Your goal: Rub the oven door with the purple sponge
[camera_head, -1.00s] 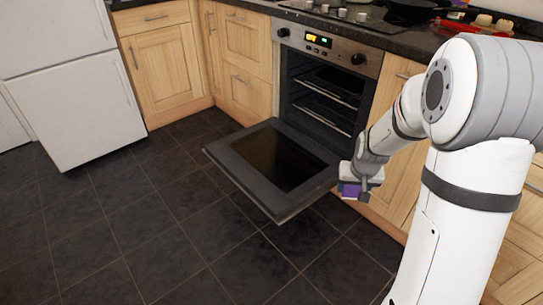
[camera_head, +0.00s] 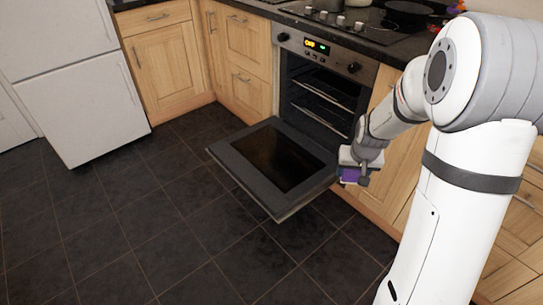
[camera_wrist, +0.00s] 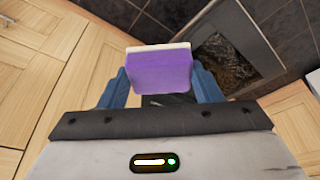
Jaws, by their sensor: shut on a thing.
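The oven door (camera_head: 272,163) hangs open and flat, a dark panel with a glass window, in front of the oven (camera_head: 325,92). My gripper (camera_head: 353,177) is at the door's right edge in the head view, shut on the purple sponge (camera_head: 350,174). In the wrist view the sponge (camera_wrist: 160,72) sits between the two blue fingers, with a pale layer along its far edge. The oven door (camera_wrist: 240,48) shows beyond it to the right in that view. I cannot tell whether the sponge touches the door.
Wooden cabinets (camera_head: 165,60) stand left of the oven and a white fridge (camera_head: 80,110) at the far left. The dark counter (camera_head: 370,50) above the oven holds a hob and pans. The tiled floor (camera_head: 150,220) in front is clear.

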